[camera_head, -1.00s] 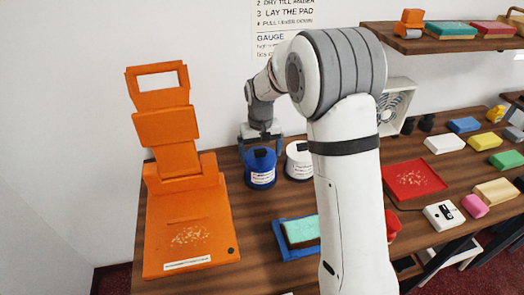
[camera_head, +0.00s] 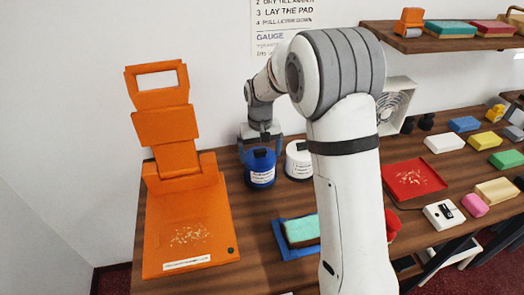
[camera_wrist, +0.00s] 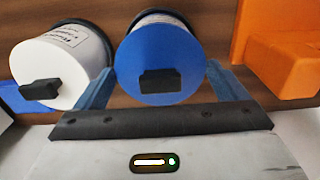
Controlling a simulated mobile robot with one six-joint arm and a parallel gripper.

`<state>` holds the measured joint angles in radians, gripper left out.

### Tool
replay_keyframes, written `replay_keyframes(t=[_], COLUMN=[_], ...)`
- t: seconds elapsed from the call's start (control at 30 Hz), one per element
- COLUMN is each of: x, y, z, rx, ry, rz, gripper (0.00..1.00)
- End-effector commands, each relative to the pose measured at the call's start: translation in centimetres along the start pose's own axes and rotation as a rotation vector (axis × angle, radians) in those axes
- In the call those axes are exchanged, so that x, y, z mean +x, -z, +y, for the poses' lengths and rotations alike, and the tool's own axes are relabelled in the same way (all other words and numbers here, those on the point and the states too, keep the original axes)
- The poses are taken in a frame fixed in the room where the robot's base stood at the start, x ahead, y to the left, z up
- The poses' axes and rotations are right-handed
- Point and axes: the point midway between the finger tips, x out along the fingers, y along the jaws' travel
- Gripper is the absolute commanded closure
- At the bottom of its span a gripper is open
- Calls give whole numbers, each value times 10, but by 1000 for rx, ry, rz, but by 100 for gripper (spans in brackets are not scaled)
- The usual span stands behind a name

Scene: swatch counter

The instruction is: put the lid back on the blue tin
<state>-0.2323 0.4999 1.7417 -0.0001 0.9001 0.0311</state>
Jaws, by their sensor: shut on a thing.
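The blue tin (camera_head: 261,176) stands upright on the counter, with a white label on its front. A blue lid (camera_wrist: 160,92) with a black knob (camera_wrist: 160,80) is at its top; I cannot tell whether it is fully seated. My gripper (camera_head: 261,150) comes down from above, with its blue-grey fingers on either side of the lid. In the wrist view my gripper (camera_wrist: 160,88) is shut on the blue lid, with the knob between the fingers. The seam between lid and tin is not clear.
A white tin (camera_head: 298,161) with a black knob stands close to the right of the blue tin. An orange press (camera_head: 185,215) stands to the left. A blue tray (camera_head: 290,252) with a green-topped pad is in front. A red tray (camera_head: 425,188) lies farther right.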

Motion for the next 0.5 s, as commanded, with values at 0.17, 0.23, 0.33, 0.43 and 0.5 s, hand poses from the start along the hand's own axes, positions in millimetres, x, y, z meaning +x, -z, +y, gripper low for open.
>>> replay_keyframes(t=[0.17, 0.23, 0.33, 0.43, 0.5], x=[0, 0, 0, 0, 0], y=[0, 0, 0, 0, 0], z=[0, 0, 0, 0, 0], rx=[0, 0, -1, -1, -1], ry=[0, 0, 0, 0, 0], rz=[0, 0, 0, 0, 0], gripper=[29, 29, 29, 3, 0])
